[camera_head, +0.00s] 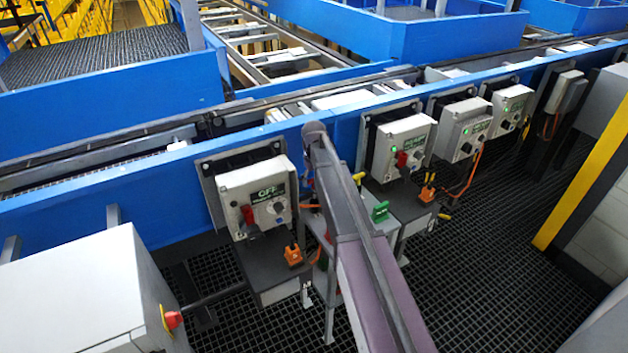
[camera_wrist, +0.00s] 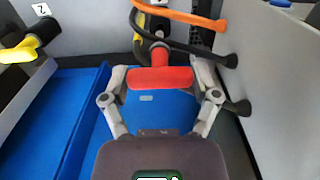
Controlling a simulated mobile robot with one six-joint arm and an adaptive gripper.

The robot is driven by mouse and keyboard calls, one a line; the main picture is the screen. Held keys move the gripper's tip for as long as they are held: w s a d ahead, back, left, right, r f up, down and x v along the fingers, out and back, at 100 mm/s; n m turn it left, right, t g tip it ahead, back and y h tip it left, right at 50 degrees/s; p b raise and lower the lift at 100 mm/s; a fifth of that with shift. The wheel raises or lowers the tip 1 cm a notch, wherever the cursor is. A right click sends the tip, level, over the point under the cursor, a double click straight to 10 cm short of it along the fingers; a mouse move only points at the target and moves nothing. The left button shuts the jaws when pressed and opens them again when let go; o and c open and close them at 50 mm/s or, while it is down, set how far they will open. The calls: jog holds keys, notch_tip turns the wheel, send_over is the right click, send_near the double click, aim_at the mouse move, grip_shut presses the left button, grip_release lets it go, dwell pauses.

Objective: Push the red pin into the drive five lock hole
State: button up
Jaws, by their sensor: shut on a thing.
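In the wrist view, a red pin (camera_wrist: 160,78) with a wide crossbar and a narrower stem lies between my gripper's fingers (camera_wrist: 160,90). The fingers are closed on the two ends of the crossbar. The stem points away from my gripper toward a grey face, and its far end is hard to make out there. I cannot tell whether it is in a hole. In the head view my arm hides the gripper. Several grey drive boxes line the blue rail, one labelled OFF (camera_head: 258,200) with a red handle. I cannot tell which is drive five.
In the wrist view, an orange cable (camera_wrist: 190,12) and black cables curve close above the pin. A yellow-and-black part (camera_wrist: 20,48) is at left; a light grey panel (camera_wrist: 275,100) is close at right. In the head view, a grey cabinet (camera_head: 70,285) stands lower left.

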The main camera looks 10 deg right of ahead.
jog(key=shift+r+p, duration=1.85)
jog(key=shift+r, duration=0.1)
jog(key=shift+d, duration=0.1)
